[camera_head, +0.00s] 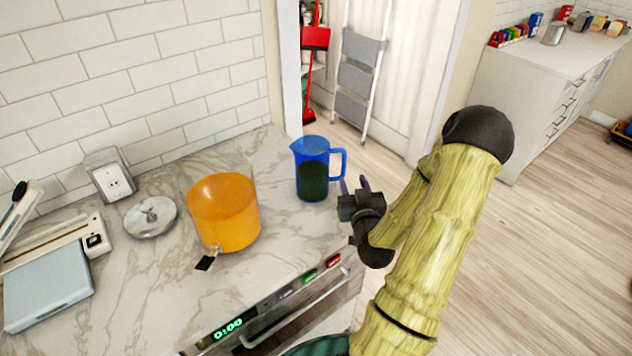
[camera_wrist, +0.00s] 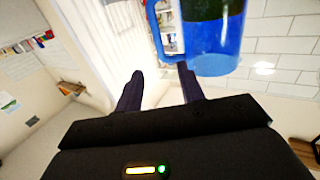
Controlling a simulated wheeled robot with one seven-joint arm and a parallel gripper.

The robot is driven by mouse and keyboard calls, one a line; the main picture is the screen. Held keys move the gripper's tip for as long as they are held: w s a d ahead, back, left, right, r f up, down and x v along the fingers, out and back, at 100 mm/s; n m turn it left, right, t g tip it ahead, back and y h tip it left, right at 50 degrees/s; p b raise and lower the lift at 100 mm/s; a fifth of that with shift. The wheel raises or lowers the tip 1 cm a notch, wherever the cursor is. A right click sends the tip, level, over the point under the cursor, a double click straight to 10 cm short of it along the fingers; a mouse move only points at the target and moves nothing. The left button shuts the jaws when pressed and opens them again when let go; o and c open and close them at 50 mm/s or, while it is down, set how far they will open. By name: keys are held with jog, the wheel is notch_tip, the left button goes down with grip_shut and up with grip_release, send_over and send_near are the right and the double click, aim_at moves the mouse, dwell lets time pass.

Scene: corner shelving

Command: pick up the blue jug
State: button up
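The blue jug (camera_head: 312,168) stands upright on the marble counter near its right-hand corner, with its handle facing right towards my arm. It looks see-through, with a dark lower part. My gripper (camera_head: 354,187) is just right of the handle. In the wrist view the jug (camera_wrist: 212,45) fills the upper right, and its handle is above and between my two dark fingers (camera_wrist: 158,88). The fingers are apart with nothing clearly held between them. I cannot tell whether the right finger touches the jug.
On the marble counter (camera_head: 150,255) stand an orange pot (camera_head: 224,212), a round metal lid (camera_head: 150,216) and a grey-white appliance (camera_head: 50,270). An oven front with a clock (camera_head: 228,328) is below the edge. A door frame is behind the jug. Open floor (camera_head: 540,240) lies to the right.

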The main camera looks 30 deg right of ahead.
aim_at(345, 159)
jog(key=b, duration=0.2)
jog(key=shift+w+f+b, duration=0.2)
jog(key=shift+w+b, duration=0.1)
jog(key=shift+b, duration=0.1)
jog(key=p+x, duration=0.2)
jog(key=x, duration=0.5)
jog(key=shift+w+d+r, duration=0.15)
jog(key=shift+w+r, duration=0.05)
jog(key=shift+p+x, duration=1.15)
jog(key=shift+x, duration=1.5)
jog(key=shift+s, duration=0.1)
grip_shut()
